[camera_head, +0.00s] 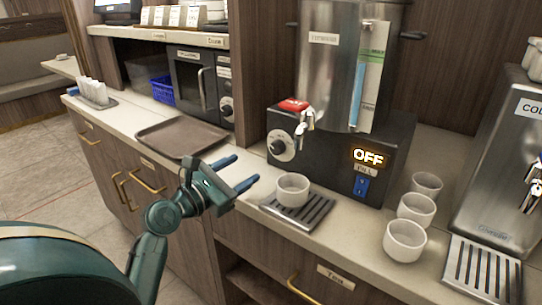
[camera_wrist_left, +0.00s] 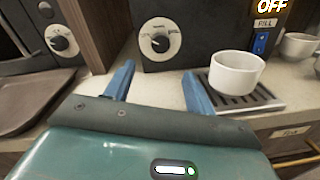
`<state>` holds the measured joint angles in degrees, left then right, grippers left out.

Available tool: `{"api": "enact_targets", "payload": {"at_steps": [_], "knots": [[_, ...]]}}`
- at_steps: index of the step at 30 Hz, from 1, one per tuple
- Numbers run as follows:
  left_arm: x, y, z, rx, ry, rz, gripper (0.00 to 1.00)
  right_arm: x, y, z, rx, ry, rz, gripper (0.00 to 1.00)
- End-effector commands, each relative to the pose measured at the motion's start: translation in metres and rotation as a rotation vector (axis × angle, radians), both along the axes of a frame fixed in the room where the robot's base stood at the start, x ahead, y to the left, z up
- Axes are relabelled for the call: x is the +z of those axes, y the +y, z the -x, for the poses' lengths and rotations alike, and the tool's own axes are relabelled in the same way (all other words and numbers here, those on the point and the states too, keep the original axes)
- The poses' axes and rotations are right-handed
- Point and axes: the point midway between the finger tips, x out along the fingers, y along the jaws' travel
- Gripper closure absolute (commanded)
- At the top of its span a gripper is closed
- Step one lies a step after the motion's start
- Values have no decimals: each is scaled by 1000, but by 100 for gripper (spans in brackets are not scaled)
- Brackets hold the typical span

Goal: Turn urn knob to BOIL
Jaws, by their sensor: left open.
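The urn (camera_head: 345,70) is a steel cylinder on a black base, with a lit OFF display (camera_head: 368,157) on the base front. Its knob (camera_head: 281,146) is a dark knob on a white dial at the left of the base. The knob also shows in the left wrist view (camera_wrist_left: 160,43), ahead and between the fingers. My left gripper (camera_head: 241,172) is open and empty, below and in front of the knob, apart from it. Its two blue fingers also show in the left wrist view (camera_wrist_left: 158,88). My right gripper is not in view.
A white cup (camera_head: 292,189) stands on a drip tray (camera_head: 318,214) right of my left gripper. Several cups stand further right. A brown tray (camera_head: 160,136) lies to the left, before a microwave (camera_head: 193,85). A steel dispenser (camera_head: 505,170) is at far right.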

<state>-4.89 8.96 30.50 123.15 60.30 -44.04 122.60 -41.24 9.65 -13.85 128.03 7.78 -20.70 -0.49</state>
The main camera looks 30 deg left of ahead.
Motion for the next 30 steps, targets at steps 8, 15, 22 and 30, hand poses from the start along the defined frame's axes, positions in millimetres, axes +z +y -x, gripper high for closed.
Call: {"api": "enact_targets", "payload": {"at_steps": [8,15,22,30], "knots": [[1,-8,-60,0,-2,-1,45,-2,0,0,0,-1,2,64],[0,-13,-95,1,0,1,45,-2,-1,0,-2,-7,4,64],[0,-14,-106,0,1,-1,45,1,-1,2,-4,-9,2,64],[0,-14,-105,0,1,-1,50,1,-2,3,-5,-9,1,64]]}}
